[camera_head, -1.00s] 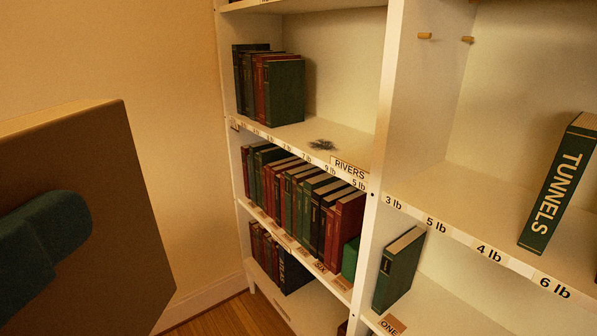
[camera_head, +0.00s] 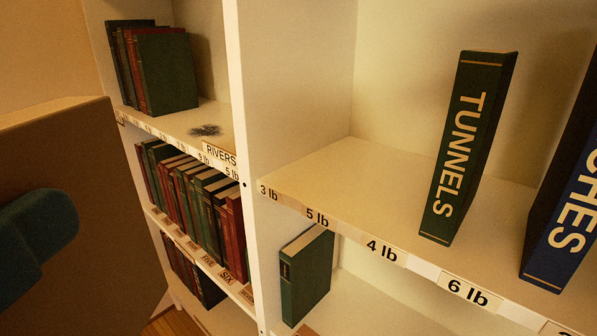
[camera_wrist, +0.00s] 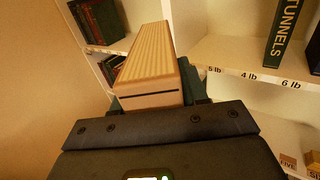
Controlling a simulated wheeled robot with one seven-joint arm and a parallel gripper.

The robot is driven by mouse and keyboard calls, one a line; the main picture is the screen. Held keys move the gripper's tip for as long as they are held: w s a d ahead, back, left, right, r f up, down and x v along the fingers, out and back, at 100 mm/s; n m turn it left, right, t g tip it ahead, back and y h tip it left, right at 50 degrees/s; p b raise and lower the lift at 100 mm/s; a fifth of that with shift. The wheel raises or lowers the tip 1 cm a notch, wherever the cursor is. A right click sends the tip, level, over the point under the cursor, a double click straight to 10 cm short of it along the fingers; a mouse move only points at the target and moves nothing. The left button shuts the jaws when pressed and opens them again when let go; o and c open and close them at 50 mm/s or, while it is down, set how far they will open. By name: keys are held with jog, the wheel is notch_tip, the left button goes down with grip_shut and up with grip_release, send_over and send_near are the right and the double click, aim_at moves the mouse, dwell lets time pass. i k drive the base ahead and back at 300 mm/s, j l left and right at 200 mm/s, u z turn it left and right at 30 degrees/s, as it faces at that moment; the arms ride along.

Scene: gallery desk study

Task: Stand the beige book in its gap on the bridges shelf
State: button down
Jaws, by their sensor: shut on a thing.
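The beige book (camera_head: 95,190) fills the left side of the head view, its broad cover facing the camera. My gripper (camera_head: 50,228) is shut on it; one teal finger shows against the cover. In the wrist view the book (camera_wrist: 150,62) stands out ahead of my gripper (camera_wrist: 158,98), its ribbed pale side up. The book is held in the air in front of the shelves, touching none that I can see. I see no label reading bridges, and cannot tell which gap is the book's.
The shelf unit (camera_head: 240,120) has a white upright between two bays. A green TUNNELS book (camera_head: 468,145) leans on the right bay's shelf, with a blue book (camera_head: 565,210) at the edge. Left bay shelves hold several books and a RIVERS label (camera_head: 219,154). A green book (camera_head: 306,273) stands lower.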

aim_at(379, 187)
jog(key=i+j+z, duration=0.2)
jog(key=z, duration=0.2)
jog(key=i+j+z, duration=0.1)
jog(key=j+z, duration=0.7)
jog(key=i+j, duration=0.05)
